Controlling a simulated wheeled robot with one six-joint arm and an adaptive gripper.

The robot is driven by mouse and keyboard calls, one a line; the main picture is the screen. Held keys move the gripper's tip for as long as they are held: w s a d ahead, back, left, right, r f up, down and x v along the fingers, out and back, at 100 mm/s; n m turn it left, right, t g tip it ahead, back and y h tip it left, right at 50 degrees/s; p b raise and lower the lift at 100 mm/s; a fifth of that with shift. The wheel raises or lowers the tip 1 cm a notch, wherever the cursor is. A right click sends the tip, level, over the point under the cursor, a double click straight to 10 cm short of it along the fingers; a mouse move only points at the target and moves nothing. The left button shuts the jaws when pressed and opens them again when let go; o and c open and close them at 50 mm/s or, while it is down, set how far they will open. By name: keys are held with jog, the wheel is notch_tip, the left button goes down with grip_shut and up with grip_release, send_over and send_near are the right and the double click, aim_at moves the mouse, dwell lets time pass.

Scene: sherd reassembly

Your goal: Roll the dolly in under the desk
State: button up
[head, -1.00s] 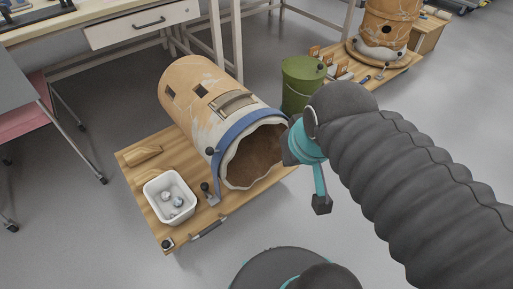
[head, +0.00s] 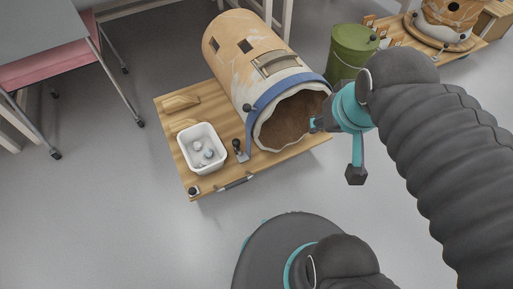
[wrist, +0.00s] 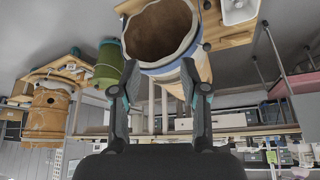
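The dolly (head: 262,163) is a low wooden board with a dark handle (head: 233,184) at its front edge. A large banded clay vessel (head: 232,65) lies on its side on it, its broken mouth towards me. A white tub (head: 186,137) with a few small items stands at the board's left. Pale desk legs (head: 268,12) show behind the vessel; the desktop is out of the head view. My gripper (wrist: 160,93) is open and empty in the wrist view, its fingers apart. In the head view it is near the vessel's mouth; contact is unclear.
A green bin (head: 352,52) stands right of the vessel. Behind it is another wooden platform (head: 466,50) with a second vessel (head: 455,12). A grey-topped table (head: 35,40) with a pink shelf (head: 45,72) stands at left. Floor left and front of the dolly is clear.

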jog(key=w+a+f+n+g+b, duration=0.2)
jog(key=w+a+f+g+b, duration=0.25)
jog(key=f, duration=0.65)
jog(key=m+g+b, duration=0.2)
jog(key=m+g, duration=0.1)
jog(key=m, duration=1.2)
send_near(238, 181)
jog(key=shift+h, duration=0.4)
jog(key=f, duration=0.3)
jog(key=s+f+b, duration=0.1)
jog(key=f, duration=0.1)
jog(key=f+b, duration=0.1)
jog(key=f, duration=0.2)
jog(key=shift+s+a+f, duration=0.15)
jog(key=shift+s+f, duration=0.05)
jog(key=shift+f, duration=0.2)
grip_shut()
